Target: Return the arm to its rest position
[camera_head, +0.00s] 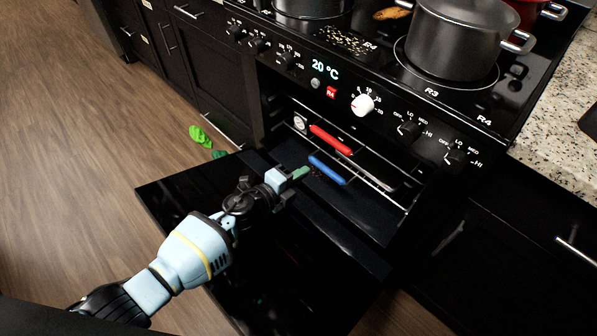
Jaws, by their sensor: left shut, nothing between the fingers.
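My left arm reaches in from the lower left over the open oven door (165,195). Its gripper (291,183) is shut at the mouth of the oven, with nothing seen held. A short green piece (300,172) shows right at its fingertips; I cannot tell whether it touches them. My right gripper is not in view.
A red stick-like item (331,140) and a blue one (328,170) lie inside the oven by the wire rack (372,182). A dark pot (455,40) stands on the stovetop. Bright green items (200,136) lie on the floor left of the door. The wooden floor (70,150) is clear at left.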

